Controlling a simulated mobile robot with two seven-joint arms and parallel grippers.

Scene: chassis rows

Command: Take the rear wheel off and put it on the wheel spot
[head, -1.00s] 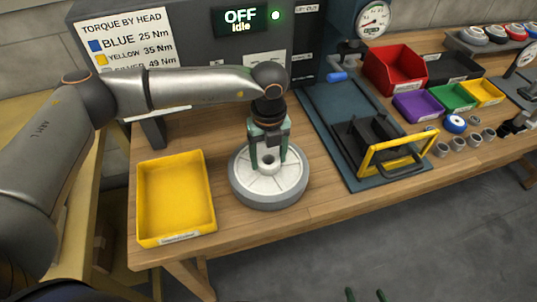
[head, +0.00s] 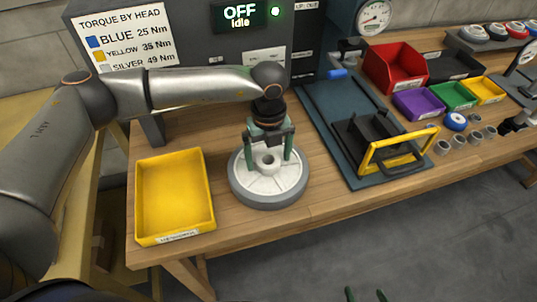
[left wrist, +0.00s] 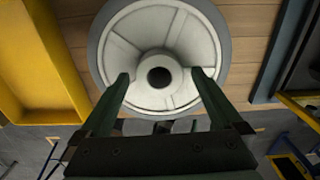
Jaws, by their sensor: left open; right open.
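A grey-rimmed wheel (head: 268,190) with a pale spoked face and a raised hub lies flat on the wooden bench. It also shows in the left wrist view (left wrist: 185,30), its dark centre hole between the fingers. My left gripper (head: 269,157) is open above the wheel, its green fingers on either side of the hub; whether they touch it I cannot tell. The same gripper shows in the left wrist view (left wrist: 162,77). Two green fingertips of my right gripper (head: 366,295) show at the bottom edge, apart and empty. Any marking under the wheel is hidden.
A yellow tray (head: 141,200) stands left of the wheel. A dark mat (head: 312,98) with a black fixture and yellow frame (head: 374,163) is to the right. Red (head: 372,68), purple (head: 407,108) and other bins stand farther right. A torque panel (head: 240,60) stands behind.

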